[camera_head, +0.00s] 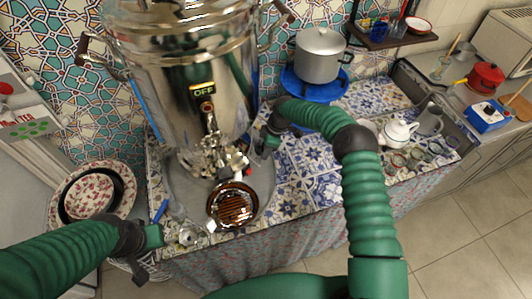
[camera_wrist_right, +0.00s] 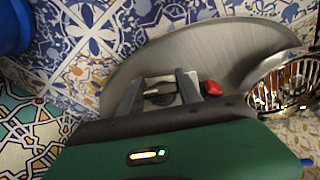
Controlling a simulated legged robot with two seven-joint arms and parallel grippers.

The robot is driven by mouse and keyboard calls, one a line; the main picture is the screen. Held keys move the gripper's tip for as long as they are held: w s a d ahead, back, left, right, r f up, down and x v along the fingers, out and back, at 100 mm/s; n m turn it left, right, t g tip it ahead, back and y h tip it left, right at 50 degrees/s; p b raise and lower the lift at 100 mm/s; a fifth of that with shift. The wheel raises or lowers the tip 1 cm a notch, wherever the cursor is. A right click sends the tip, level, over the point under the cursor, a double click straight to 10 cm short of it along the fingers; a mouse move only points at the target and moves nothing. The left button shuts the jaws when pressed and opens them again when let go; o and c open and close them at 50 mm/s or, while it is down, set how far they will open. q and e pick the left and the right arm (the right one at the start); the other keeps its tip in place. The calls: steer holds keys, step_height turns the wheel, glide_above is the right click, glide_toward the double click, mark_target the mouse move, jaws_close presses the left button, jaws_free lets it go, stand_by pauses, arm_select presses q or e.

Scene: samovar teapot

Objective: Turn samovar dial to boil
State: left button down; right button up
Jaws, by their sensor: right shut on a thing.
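The large silver samovar (camera_head: 185,70) stands at the back of the tiled counter. Its dial (camera_head: 207,106) sits on the front under a lit label reading "OFF". My right gripper (camera_head: 258,147) is low at the samovar's right side, apart from the dial. In the right wrist view the right gripper (camera_wrist_right: 163,92) is shut on a small dark and silver part (camera_wrist_right: 158,97) over a round grey plate (camera_wrist_right: 130,65); I cannot tell what the part is. My left gripper (camera_head: 150,250) is at the counter's front left edge; its jaws are not clear.
A round drip grate (camera_head: 232,204) lies in front of the samovar. A silver pot (camera_head: 320,54) stands on a blue stand (camera_head: 318,90) at the back. A white teapot (camera_head: 398,131) and several cups stand at the right. A floral bowl (camera_head: 90,196) is at the left.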

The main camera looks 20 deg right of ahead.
steer(key=shift+d+m+b, duration=0.1)
steer(key=shift+m+b, duration=0.2)
steer(key=shift+b, duration=0.1)
steer(key=shift+g, duration=0.3)
steer(key=o, duration=1.4)
steer(key=v, duration=0.8)
steer(key=b+v, duration=0.1)
steer(key=v, duration=0.7)
steer(key=shift+d+r, duration=0.25)
steer(key=shift+d, duration=0.05)
